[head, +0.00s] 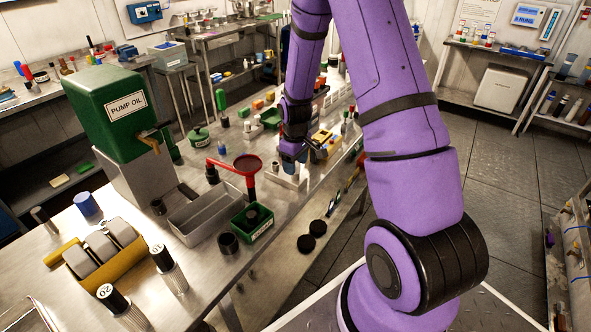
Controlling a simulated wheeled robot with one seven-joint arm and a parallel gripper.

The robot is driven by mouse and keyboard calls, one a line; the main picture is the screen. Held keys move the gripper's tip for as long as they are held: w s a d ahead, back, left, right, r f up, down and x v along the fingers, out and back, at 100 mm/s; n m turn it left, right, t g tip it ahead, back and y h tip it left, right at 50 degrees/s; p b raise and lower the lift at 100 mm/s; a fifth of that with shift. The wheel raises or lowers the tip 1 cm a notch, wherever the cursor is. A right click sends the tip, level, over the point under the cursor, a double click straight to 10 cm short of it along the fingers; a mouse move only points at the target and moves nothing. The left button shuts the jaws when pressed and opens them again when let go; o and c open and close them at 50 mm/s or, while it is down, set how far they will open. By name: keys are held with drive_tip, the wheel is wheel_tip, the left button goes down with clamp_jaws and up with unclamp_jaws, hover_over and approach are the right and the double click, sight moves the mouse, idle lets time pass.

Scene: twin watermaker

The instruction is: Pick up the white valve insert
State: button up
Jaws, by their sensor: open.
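My gripper (292,158) points down over the metal workbench (224,190), just above a pale block (287,180). Its jaws are small and dark here, open, and I see nothing held between them. A small light piece (275,166) stands at the block's left end, beside the jaws. I cannot tell whether it is the white valve insert. More small pale pieces stand behind the gripper, partly hidden by my arm. I cannot tell how high the fingertips are above the block.
A red funnel on a stand (247,164) rises left of the gripper. A green pump oil tank (112,112), a grey tray (205,213) and a green bin (251,222) stand nearer. A yellow tool (322,137) lies right of the gripper.

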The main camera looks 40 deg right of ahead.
drive_tip(key=shift+f, duration=0.7)
drive_tip(key=shift+c, duration=0.2)
drive_tip(key=c, duration=0.9)
drive_tip(key=shift+r, duration=0.1)
